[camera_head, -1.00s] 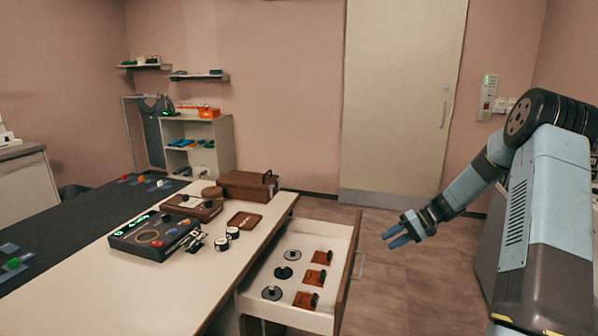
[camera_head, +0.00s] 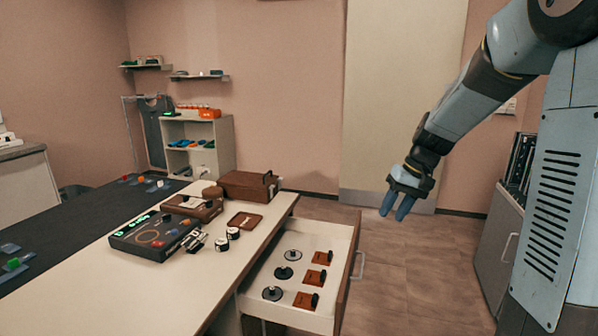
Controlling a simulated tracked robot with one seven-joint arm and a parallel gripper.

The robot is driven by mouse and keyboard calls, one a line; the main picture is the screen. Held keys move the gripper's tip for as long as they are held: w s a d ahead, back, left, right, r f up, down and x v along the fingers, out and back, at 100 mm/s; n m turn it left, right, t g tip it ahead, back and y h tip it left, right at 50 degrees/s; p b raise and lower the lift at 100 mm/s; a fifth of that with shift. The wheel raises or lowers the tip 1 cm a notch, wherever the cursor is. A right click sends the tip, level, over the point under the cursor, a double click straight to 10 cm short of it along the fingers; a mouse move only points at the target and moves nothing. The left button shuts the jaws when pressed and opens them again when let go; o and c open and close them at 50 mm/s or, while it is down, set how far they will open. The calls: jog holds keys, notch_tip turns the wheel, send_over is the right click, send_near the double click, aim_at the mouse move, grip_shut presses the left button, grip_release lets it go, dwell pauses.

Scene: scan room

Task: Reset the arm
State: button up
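My arm comes in from the right side of the head view, with its upper link raised and its forearm sloping down to the left. My gripper (camera_head: 398,206) hangs in free air to the right of the open drawer (camera_head: 341,262), in front of the pale door (camera_head: 392,100). Its two blue fingers point down and stand a little apart. I see nothing between them. The gripper touches nothing that I can see.
The open drawer holds several dark discs (camera_head: 284,272) and brown blocks (camera_head: 307,299). On the table (camera_head: 150,290) are a black device with a green display (camera_head: 153,238), a brown box (camera_head: 247,185) and small parts. A grey cabinet (camera_head: 497,240) stands at the right. Floor (camera_head: 415,290) beside the drawer is clear.

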jog(key=s+r+t+h, duration=0.2)
jog(key=s+r, duration=0.2)
jog(key=s, duration=0.8)
jog(key=s+r+t+h, duration=0.2)
jog(key=s+r, duration=0.3)
jog(key=s, duration=0.7)
jog(key=shift+s+a+m+t, duration=0.2)
jog(key=shift+m+t, duration=0.1)
jog(key=shift+t, duration=0.2)
